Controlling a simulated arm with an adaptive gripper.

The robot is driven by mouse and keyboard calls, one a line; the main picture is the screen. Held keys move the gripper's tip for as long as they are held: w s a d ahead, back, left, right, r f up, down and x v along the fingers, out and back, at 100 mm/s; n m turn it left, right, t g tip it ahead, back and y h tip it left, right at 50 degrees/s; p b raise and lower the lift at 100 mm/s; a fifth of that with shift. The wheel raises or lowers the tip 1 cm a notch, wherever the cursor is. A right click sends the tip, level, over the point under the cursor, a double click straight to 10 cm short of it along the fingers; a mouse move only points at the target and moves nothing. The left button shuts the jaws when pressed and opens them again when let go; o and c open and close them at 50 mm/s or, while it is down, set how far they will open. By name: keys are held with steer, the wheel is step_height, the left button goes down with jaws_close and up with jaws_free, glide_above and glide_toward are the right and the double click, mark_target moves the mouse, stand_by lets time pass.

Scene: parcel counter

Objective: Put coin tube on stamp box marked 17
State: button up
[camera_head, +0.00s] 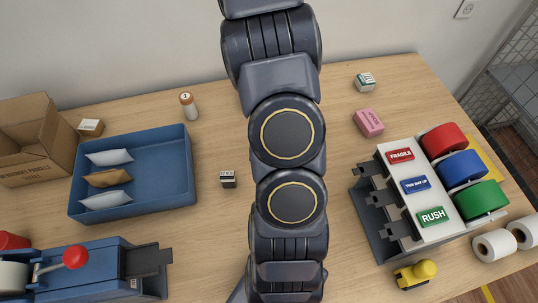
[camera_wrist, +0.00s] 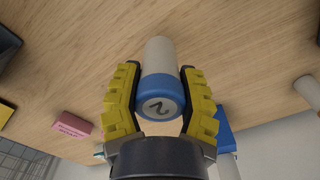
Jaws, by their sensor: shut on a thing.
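In the wrist view my gripper (camera_wrist: 160,95) is shut on a coin tube (camera_wrist: 160,65), a white cylinder with a blue cap that bears a dark mark like a 2. The tube sits between the yellow pads. In the head view the gripper and this tube are hidden by my arm. Small stamp boxes stand on the counter: a dark-and-white one (camera_head: 228,179) left of my arm, a green-and-white one (camera_head: 365,82) at the back right, and a brown-and-white one (camera_head: 90,127) at the back left. Their numbers are too small to read.
An orange-topped white tube (camera_head: 189,106) stands behind the blue tray (camera_head: 184,205) of pouches. A pink block (camera_head: 368,122) lies at the right. A cardboard box (camera_head: 38,140) stands left.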

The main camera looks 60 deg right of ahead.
steer(key=shift+f, duration=1.8)
steer(key=shift+f, duration=0.1)
steer(key=o, duration=1)
steer(key=shift+o, duration=0.2)
step_height(320, 180, up, 11)
steer(key=shift+r, duration=0.1)
steer(key=shift+a+r, duration=0.1)
steer(key=shift+r, duration=0.5)
